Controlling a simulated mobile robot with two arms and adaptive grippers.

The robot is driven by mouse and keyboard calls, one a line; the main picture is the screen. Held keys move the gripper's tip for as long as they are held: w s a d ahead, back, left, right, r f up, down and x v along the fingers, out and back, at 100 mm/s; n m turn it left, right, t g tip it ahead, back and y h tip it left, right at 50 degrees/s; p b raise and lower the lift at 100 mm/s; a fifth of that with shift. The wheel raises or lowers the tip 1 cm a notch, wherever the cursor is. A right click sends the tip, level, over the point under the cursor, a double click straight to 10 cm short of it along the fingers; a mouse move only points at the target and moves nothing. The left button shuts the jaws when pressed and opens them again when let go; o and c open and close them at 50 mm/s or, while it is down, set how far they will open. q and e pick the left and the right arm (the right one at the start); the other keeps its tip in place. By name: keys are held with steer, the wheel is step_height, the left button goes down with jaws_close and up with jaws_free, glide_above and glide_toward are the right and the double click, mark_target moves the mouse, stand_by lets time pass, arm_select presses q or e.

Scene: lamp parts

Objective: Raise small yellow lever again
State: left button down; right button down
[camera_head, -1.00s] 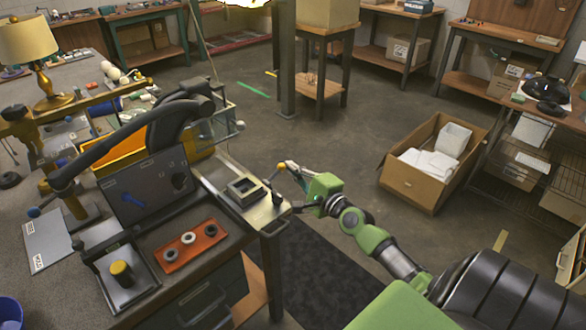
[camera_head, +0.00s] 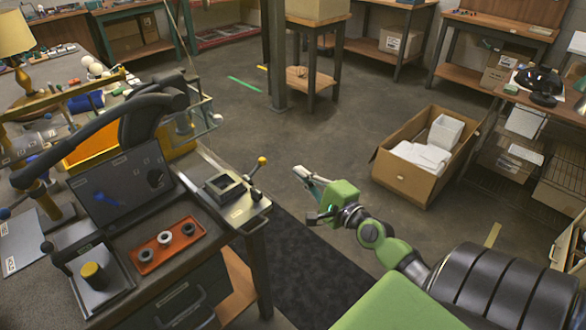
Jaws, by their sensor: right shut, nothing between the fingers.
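The small lever with a yellow ball knob (camera_head: 262,160) stands upright, slightly tilted, at the right end of the metal fixture plate (camera_head: 238,212) on the workbench's corner. Its thin rod runs down to a small pivot beside a dark square block (camera_head: 225,186). My right gripper (camera_head: 303,174), with a green body, is shut and empty. It hangs past the bench edge, to the right of the lever and clearly apart from it. My left gripper does not show.
An open cardboard box (camera_head: 404,180) lies on the floor.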

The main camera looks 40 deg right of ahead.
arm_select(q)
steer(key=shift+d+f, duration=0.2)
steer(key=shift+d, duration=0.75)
arm_select(e)
steer(key=shift+s+r, duration=0.1)
steer(key=shift+s, duration=0.6)
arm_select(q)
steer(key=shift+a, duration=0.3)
arm_select(e)
steer(key=shift+a, duration=0.1)
